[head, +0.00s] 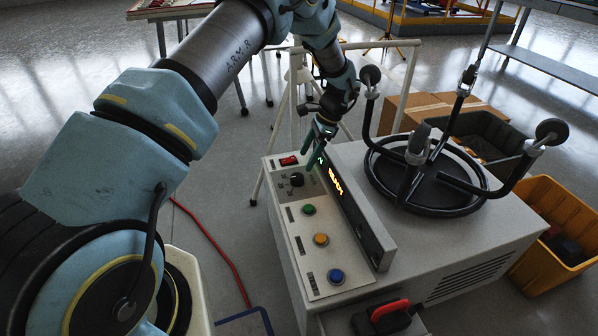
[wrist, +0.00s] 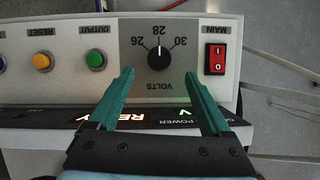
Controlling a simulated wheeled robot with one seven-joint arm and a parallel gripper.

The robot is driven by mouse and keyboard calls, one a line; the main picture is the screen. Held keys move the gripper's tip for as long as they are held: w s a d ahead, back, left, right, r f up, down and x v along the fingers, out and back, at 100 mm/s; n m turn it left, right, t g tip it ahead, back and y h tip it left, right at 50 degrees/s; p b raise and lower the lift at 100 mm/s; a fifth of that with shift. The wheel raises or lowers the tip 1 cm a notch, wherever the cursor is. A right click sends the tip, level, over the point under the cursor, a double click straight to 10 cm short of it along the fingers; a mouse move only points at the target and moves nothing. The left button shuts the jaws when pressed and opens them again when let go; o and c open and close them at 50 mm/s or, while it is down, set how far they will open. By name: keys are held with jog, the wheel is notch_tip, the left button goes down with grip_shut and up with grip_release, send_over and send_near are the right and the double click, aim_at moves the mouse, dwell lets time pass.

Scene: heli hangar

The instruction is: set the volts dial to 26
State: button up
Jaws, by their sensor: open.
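The black volts dial (wrist: 158,55) sits on the grey control panel, and its white pointer mark faces the 28. The printed scale appears upside down in the wrist view, with 26 on the left and 30 on the right. The dial also shows in the head view (head: 297,180), near the panel's far end. My gripper (wrist: 158,75) is open and empty. Its two teal fingertips lie either side of the dial's lower edge in the wrist view, apart from it. In the head view my gripper (head: 317,155) hangs over the panel beside the display.
The red main switch (wrist: 216,60) and green output button (wrist: 95,60) flank the dial. A yellow button (head: 320,240) and blue button (head: 336,276) follow along the panel. A raised display bar (head: 350,215) and a black wheel-like frame (head: 380,180) stand to the right.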

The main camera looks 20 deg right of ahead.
aim_at(297, 176)
jog(key=x, duration=0.7)
jog(key=shift+f, duration=0.2)
jog(key=shift+c, duration=0.3)
grip_shut()
jog(key=shift+n, duration=0.4)
jog(key=n+g, duration=0.1)
jog(key=n, duration=0.1)
jog(key=n+b, duration=0.1)
jog(key=n, duration=0.1)
jog(key=shift+w+g, duration=0.2)
jog(key=shift+g, duration=0.2)
jog(key=n+g, duration=0.1)
jog(key=n, duration=0.1)
jog(key=n+h, duration=0.1)
jog(key=n, duration=0.2)
jog(key=shift+g+b, duration=0.4)
jog(key=shift+a+n, duration=0.1)
jog(key=shift+n, duration=0.2)
jog(key=shift+o, duration=0.3)
grip_release()
